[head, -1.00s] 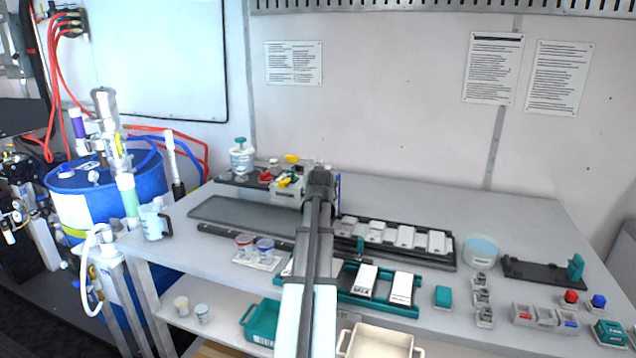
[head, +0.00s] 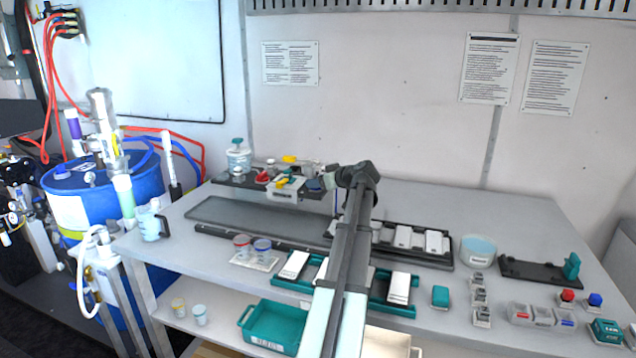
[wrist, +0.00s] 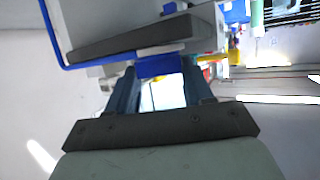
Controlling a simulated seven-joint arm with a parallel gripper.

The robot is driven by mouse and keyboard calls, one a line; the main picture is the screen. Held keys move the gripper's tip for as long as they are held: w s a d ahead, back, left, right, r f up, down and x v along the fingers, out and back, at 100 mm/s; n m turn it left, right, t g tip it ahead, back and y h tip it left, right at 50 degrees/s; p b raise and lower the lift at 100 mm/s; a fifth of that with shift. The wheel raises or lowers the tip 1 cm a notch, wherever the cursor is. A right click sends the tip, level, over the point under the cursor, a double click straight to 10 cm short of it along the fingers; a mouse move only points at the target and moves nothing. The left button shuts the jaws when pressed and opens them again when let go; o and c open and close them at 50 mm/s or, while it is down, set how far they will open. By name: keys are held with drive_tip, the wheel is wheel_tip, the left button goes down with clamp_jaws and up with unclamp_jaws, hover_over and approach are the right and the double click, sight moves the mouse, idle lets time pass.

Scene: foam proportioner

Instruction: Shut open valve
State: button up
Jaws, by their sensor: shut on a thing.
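Which way the valve is turned cannot be told.
A clear jar with a teal top (head: 238,160) stands left of the proportioner. A grey tray (head: 250,215) lies in front. Racks of white boxes (head: 403,237) and a round tub (head: 478,250) are to the right. The back right bench is clear.

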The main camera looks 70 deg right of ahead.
drive_tip(key=n+y, duration=0.2)
drive_tip(key=d+n+t+y, duration=0.1)
drive_tip(key=y, duration=0.1)
drive_tip(key=shift+s+n, duration=0.1)
drive_tip(key=shift+n, duration=0.3)
drive_tip(key=shift+a+n+y, duration=0.1)
drive_tip(key=shift+n+y, duration=0.5)
drive_tip(key=shift+y, duration=0.3)
drive_tip(key=shift+f, duration=0.1)
drive_tip(key=shift+a, duration=0.1)
drive_tip(key=o, duration=0.8)
drive_tip(key=shift+c, duration=0.2)
drive_tip(key=v, duration=1.3)
drive_tip(key=shift+s+d, duration=0.25)
drive_tip(key=shift+s, duration=0.2)
drive_tip(key=shift+w, duration=0.1)
